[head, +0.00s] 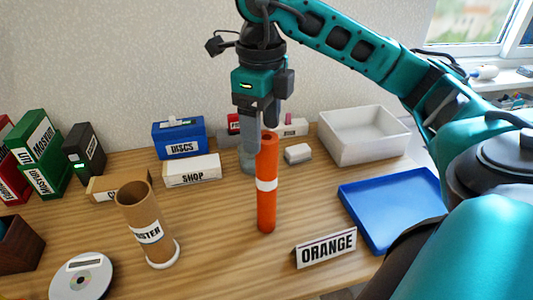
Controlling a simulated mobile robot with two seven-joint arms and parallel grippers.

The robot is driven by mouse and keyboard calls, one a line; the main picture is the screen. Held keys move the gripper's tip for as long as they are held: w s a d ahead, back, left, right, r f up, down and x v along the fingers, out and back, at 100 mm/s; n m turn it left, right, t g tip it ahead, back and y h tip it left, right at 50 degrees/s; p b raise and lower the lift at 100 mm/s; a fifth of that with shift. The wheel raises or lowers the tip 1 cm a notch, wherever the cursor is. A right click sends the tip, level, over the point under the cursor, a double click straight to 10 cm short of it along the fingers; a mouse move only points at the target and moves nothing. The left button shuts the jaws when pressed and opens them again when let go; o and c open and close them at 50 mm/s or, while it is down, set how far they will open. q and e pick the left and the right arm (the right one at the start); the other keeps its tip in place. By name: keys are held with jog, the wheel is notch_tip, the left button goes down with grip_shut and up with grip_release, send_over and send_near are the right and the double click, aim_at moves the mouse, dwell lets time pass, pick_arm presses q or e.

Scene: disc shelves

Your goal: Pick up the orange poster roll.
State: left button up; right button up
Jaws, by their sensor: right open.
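The orange poster roll (267,205) stands upright on the wooden table, with a white band around its middle. My right gripper (262,138) comes down from above at the top of the roll. Its jaws are open, and one grey finger overlaps the roll's upper left edge. I cannot tell whether it touches the roll. An "ORANGE" sign (325,248) stands to the right of the roll. My left gripper is not in view.
A blue tray (395,205) and a white bin (363,135) are at right. A "SHOP" box (192,171) and blue "DISCS" box (180,138) stand behind.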

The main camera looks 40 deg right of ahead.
aim_at(263, 152)
jog(key=f, duration=0.5)
jog(key=shift+s+f, duration=0.2)
jog(key=shift+f, duration=0.1)
grip_shut()
dwell(0.5)
